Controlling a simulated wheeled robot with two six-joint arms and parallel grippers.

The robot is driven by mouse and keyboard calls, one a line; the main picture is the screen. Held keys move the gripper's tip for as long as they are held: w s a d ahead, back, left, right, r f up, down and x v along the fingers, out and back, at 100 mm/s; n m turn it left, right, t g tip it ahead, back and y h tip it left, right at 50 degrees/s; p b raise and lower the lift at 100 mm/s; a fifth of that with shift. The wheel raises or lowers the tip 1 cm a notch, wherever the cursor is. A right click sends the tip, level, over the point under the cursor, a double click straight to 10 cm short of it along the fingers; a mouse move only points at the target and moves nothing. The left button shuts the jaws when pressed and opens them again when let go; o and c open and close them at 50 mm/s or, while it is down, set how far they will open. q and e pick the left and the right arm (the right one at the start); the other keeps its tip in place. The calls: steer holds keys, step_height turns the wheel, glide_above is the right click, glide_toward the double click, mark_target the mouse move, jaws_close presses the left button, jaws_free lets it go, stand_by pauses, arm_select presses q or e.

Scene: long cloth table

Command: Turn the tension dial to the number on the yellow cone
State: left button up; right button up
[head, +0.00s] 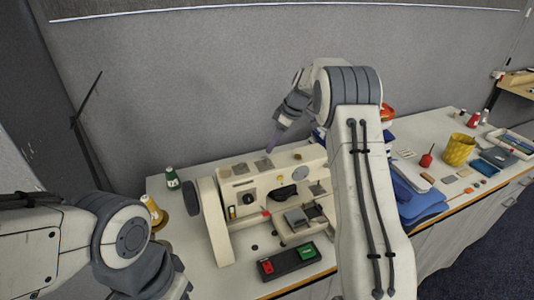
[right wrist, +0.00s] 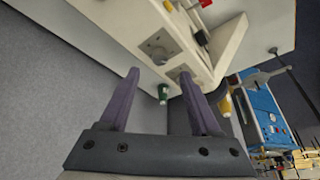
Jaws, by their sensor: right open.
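The cream sewing machine (head: 222,222) stands on the white table. A dark round knob (head: 250,197) and a grey disc (head: 300,173) show on its front; I cannot tell which is the tension dial. The yellow cone (head: 151,208) stands left of the machine; its number is not readable. It also shows in the right wrist view (right wrist: 225,104). My right gripper (head: 272,146) is open and empty above the machine's top edge. In the right wrist view its purple fingers (right wrist: 160,88) are apart, with machine plates beyond them. My left arm is at lower left, its fingers out of view.
A green cone (head: 172,179) stands behind the yellow one. A black box with red and green buttons (head: 288,262) lies in front of the machine. Folded blue cloth (head: 417,200), a yellow basket (head: 457,150) and small items occupy the right. A grey wall panel rises behind.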

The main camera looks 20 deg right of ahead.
mark_target(265, 158)
steer(key=p+x, duration=0.2)
steer(key=x, duration=0.3)
steer(key=shift+a+f, duration=0.15)
steer(key=shift+f, duration=0.15)
steer(key=shift+w+a+f, duration=0.2)
steer(key=shift+f, duration=0.45)
jaws_close()
